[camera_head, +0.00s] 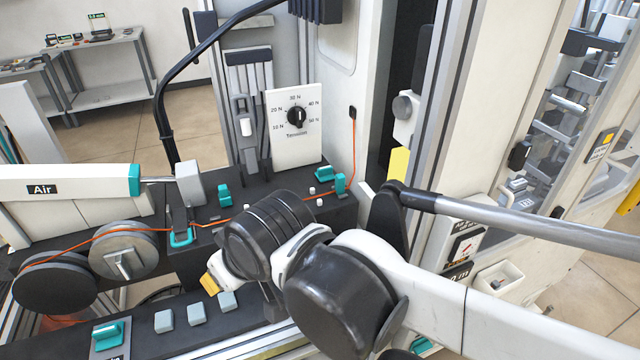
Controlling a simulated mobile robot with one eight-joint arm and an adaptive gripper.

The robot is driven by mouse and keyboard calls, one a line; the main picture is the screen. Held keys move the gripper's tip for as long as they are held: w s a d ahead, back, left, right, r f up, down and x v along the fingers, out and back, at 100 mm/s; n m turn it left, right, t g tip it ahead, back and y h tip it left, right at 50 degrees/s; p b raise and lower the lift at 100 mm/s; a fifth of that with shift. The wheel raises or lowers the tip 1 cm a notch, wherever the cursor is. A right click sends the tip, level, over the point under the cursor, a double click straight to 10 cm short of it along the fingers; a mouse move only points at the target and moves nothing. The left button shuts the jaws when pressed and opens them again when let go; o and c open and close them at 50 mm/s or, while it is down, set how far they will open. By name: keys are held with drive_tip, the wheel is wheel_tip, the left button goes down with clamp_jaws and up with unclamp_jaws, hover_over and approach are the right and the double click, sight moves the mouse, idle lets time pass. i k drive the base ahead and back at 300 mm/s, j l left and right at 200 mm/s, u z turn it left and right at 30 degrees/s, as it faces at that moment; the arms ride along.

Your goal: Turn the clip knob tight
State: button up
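Several teal parts sit along the dark bench. They are a small upright knob (225,195), a clip-like part (182,237) at the wire on the left, and a teal piece (325,173) and an upright teal piece (340,183) on the right. I cannot tell for sure which is the clip knob. An orange wire (135,228) runs over the reels and along the bench past these parts. My dark wrist covers the bench's middle. My gripper's fingers cannot be made out behind it, so their state and any contact are hidden.
A white tension dial panel (294,128) stands behind the bench. An air cylinder (70,182) and two reels (124,249) are at left. Grey buttons (196,314) and a teal handle (107,333) are in front. A metal bar (530,228) crosses at right.

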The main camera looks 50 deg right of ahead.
sight(323, 174)
drive_tip(key=z, duration=1.3)
drive_tip(key=u, duration=0.45)
drive_tip(key=l, duration=0.1)
